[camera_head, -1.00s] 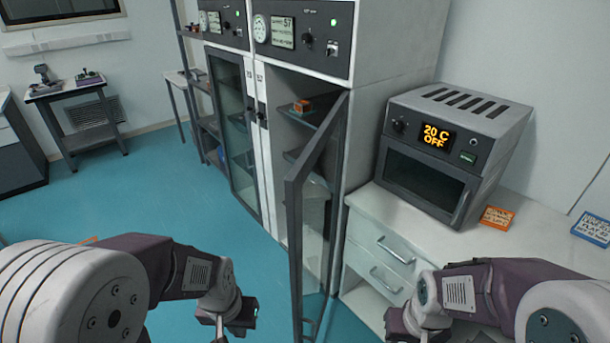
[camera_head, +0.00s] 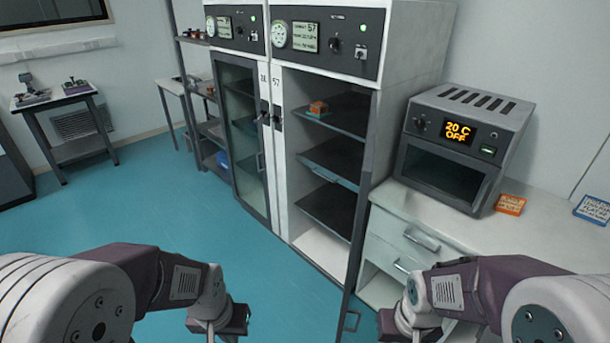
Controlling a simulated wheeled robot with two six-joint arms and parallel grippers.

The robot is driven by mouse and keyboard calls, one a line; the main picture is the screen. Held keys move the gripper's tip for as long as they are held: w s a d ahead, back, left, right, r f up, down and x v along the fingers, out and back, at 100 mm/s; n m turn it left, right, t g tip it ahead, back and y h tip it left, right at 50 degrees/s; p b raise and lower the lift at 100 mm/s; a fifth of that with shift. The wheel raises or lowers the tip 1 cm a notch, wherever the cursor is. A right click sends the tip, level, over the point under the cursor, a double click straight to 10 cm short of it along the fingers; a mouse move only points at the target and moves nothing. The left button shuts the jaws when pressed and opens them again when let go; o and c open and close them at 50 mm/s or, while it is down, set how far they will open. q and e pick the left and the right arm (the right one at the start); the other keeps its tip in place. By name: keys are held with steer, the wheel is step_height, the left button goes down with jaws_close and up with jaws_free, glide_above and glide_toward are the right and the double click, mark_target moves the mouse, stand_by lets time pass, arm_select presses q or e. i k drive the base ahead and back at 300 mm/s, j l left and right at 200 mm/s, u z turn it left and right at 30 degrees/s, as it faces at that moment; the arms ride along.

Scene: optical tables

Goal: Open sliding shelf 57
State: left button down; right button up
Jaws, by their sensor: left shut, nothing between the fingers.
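Cabinet 57 (camera_head: 276,150), with the number 57 on its panel (camera_head: 332,40) and frame, stands in the middle with its front open. Inside are a dark top shelf (camera_head: 345,115), a middle shelf (camera_head: 335,160) and a lower shelf (camera_head: 328,208), all seated inside. A small orange-topped box (camera_head: 318,108) sits on the top shelf. The cabinet's glass door (camera_head: 361,240) is swung wide open, seen nearly edge-on at the right. My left gripper (camera_head: 236,322) is shut and empty, low in front of the cabinet. My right gripper (camera_head: 390,326) is near the door's lower end; its fingers are unclear.
A closed glass-door cabinet (camera_head: 240,140) adjoins on the left. At the right a white counter with drawers (camera_head: 400,235) carries an oven (camera_head: 460,145) reading 20 C OFF, and an orange tag (camera_head: 510,204). The blue floor (camera_head: 150,210) in front and left is clear.

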mark_target(341, 158)
steer(key=i+j, duration=0.15)
steer(key=j, duration=0.2)
steer(key=i+j, duration=0.15)
steer(key=j, duration=0.2)
steer(key=i+j+z, duration=0.1)
steer(key=j, duration=0.25)
steer(key=i+j, duration=0.15)
steer(key=j, duration=0.2)
steer(key=i+l+z, duration=0.1)
steer(key=i, duration=0.8)
steer(key=i+l+z, duration=0.1)
steer(key=i, duration=0.85)
steer(key=l, duration=0.1)
